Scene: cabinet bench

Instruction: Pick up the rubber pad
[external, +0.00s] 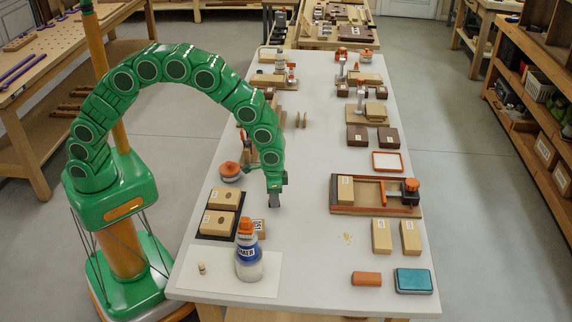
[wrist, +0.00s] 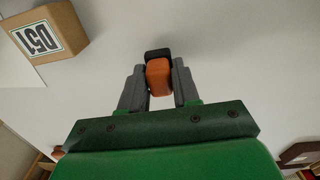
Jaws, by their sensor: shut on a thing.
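My gripper (external: 275,201) hangs pointing down above the left-middle of the grey bench. In the wrist view its two grey fingers (wrist: 158,90) are closed on a small orange and black piece (wrist: 158,78). The orange part sits between the fingers and the black part shows at its far end. It may be the rubber pad; I cannot tell for certain. In the external view the piece is too small or hidden to make out. The wrist view shows bare bench around it, and I cannot tell whether the piece touches the surface.
A wooden block marked 051 (wrist: 48,32) is close by, also in the external view (external: 258,227). A bottle with an orange cap (external: 248,255) stands nearer the front. An orange block (external: 366,279) and a teal pad (external: 413,281) lie front right.

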